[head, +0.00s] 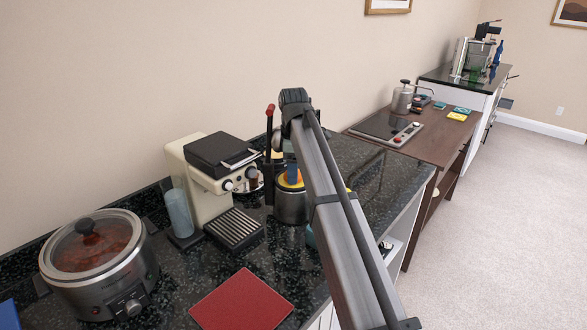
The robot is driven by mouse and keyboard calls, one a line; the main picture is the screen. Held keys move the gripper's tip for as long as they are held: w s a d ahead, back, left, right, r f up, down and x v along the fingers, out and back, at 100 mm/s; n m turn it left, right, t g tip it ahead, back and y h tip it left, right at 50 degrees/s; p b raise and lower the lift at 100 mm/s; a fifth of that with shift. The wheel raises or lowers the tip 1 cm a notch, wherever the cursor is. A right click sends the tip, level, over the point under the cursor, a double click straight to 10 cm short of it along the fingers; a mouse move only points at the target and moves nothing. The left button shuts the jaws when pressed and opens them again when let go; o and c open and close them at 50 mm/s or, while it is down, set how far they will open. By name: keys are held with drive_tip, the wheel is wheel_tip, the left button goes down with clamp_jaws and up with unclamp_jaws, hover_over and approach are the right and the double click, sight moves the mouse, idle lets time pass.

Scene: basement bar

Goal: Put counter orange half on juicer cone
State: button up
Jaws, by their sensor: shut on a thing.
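The juicer is a metal cylinder (290,208) on the dark speckled counter, beside a black upright lever with a red handle (270,112). An orange-yellow round piece (283,184), which looks like the orange half, shows at the top of the cylinder. My gripper (293,181) points down over it from the end of my arm and is shut on it. The arm hides part of the juicer and the right side of the piece. The cone is hidden, so I cannot tell whether the orange half touches it.
A cream coffee machine (190,170) stands just left of the juicer. A slow cooker (98,262) and a red mat (242,302) are nearer. A brown table (450,130) with a hot plate (386,126) lies beyond the counter. Carpeted floor is clear at right.

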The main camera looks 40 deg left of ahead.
drive_tip(key=o, duration=1.1)
wheel_tip(320, 180, up, 12)
drive_tip(key=shift+r, duration=0.15)
